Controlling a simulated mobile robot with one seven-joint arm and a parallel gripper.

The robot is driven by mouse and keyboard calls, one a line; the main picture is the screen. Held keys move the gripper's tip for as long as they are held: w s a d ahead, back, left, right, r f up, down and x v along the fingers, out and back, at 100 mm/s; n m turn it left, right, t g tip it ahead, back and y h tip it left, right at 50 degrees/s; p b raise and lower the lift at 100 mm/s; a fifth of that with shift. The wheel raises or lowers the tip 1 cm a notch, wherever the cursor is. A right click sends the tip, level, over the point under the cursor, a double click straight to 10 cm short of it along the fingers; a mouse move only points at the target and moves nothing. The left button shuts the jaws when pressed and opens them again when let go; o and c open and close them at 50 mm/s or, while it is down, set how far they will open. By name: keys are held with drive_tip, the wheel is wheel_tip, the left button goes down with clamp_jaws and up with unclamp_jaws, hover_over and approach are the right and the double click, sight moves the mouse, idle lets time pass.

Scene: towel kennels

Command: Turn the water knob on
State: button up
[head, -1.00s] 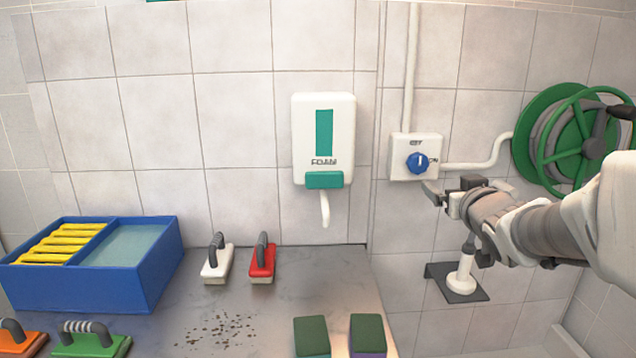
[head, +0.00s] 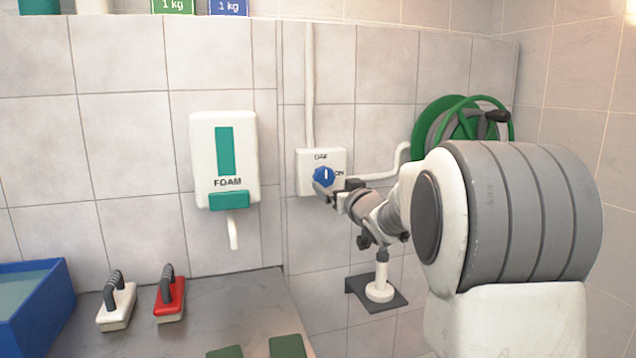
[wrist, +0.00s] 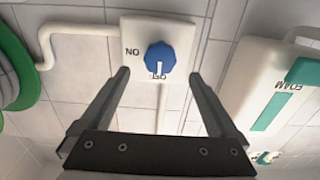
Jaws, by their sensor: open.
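The blue water knob (head: 324,177) sits on a white wall box (head: 306,180) with OFF marked above it and ON at its right. Its white pointer line stands upright, toward OFF. My gripper (head: 326,190) is at the knob's lower edge in the head view, partly covering the box's lower right. In the wrist view, which is upside down, the knob (wrist: 160,57) lies ahead, between and just beyond the two open fingertips of my gripper (wrist: 159,76). The fingers look apart from the knob, with nothing between them.
A white foam dispenser (head: 201,150) hangs left of the box. A green hose reel (head: 431,120) is at the right, joined by a white pipe (head: 385,169). A white fixture on a dark shelf (head: 379,292) is below my arm. Brushes (head: 170,298) lie on the counter.

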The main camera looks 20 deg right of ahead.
sight(326, 178)
drive_tip(key=shift+w, duration=3.15)
drive_tip(key=shift+c, duration=0.2)
drive_tip(key=c, duration=1.3)
drive_tip(key=shift+c, duration=0.2)
